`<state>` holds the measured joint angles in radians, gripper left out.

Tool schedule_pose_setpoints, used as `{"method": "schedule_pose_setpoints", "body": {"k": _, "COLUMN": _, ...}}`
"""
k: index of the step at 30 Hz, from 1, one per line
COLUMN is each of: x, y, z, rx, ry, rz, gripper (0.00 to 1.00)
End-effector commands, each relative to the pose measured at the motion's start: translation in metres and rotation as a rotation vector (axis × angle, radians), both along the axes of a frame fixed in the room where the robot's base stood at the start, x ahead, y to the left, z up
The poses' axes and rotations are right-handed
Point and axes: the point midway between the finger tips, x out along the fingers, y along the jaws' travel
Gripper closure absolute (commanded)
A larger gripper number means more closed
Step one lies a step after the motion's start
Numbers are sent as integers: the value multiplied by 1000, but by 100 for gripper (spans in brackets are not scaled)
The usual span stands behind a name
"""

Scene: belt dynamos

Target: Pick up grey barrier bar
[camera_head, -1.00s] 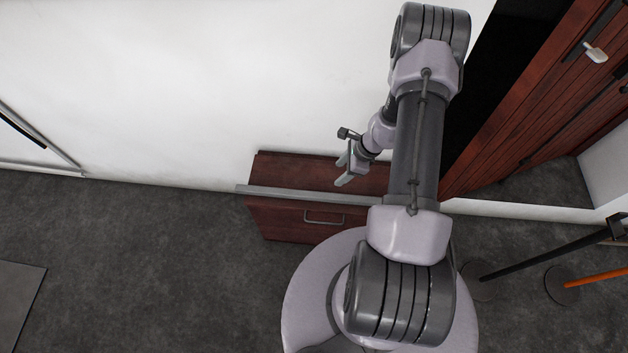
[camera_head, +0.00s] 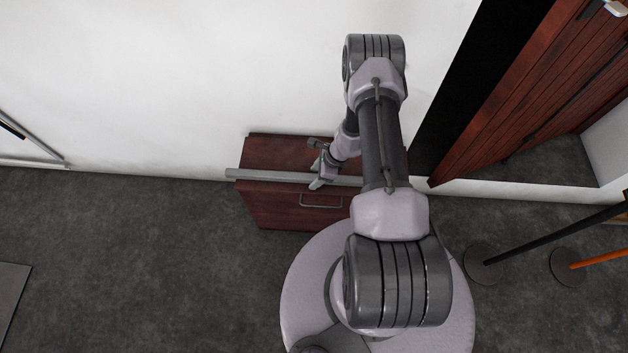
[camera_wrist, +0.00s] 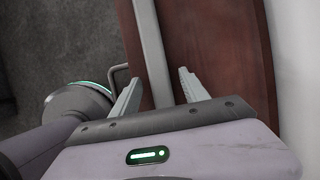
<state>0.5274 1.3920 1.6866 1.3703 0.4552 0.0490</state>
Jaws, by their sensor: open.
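The grey barrier bar (camera_head: 268,176) lies along the front of the top of a dark red wooden cabinet, its left end sticking out past the cabinet's side. In the wrist view the bar (camera_wrist: 150,50) runs down between the two fingers. My gripper (camera_head: 318,178) is over the bar, near the middle of the cabinet. In the wrist view my gripper (camera_wrist: 158,90) is open, with one finger on each side of the bar and gaps visible to both. Whether the fingertips reach below the bar's top is hard to tell. My arm hides the bar's right part.
The cabinet (camera_head: 290,152) stands against a white wall (camera_head: 180,90) and has a drawer handle (camera_head: 320,203) on its front. A dark red slatted door (camera_head: 510,100) is at the right.

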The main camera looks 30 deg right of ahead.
Motion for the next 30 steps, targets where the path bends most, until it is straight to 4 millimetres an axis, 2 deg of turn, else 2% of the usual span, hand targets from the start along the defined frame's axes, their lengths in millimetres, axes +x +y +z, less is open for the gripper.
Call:
{"method": "schedule_pose_setpoints", "body": {"k": 3, "x": 0, "y": 0, "z": 2, "rx": -1, "ry": -1, "rz": 0, "gripper": 49}}
{"method": "schedule_pose_setpoints", "body": {"k": 11, "x": 0, "y": -1, "z": 3, "rx": 0, "ry": 0, "rz": 0, "gripper": 100}}
{"method": "schedule_pose_setpoints", "body": {"k": 23, "x": 0, "y": -1, "z": 4, "rx": -1, "ry": -1, "rz": 0, "gripper": 100}}
{"method": "schedule_pose_setpoints", "body": {"k": 26, "x": 0, "y": -1, "z": 12, "rx": -1, "ry": -1, "rz": 0, "gripper": 100}}
{"method": "schedule_pose_setpoints", "body": {"k": 30, "x": 1, "y": -1, "z": 33, "rx": -1, "ry": -1, "rz": 1, "gripper": 100}}
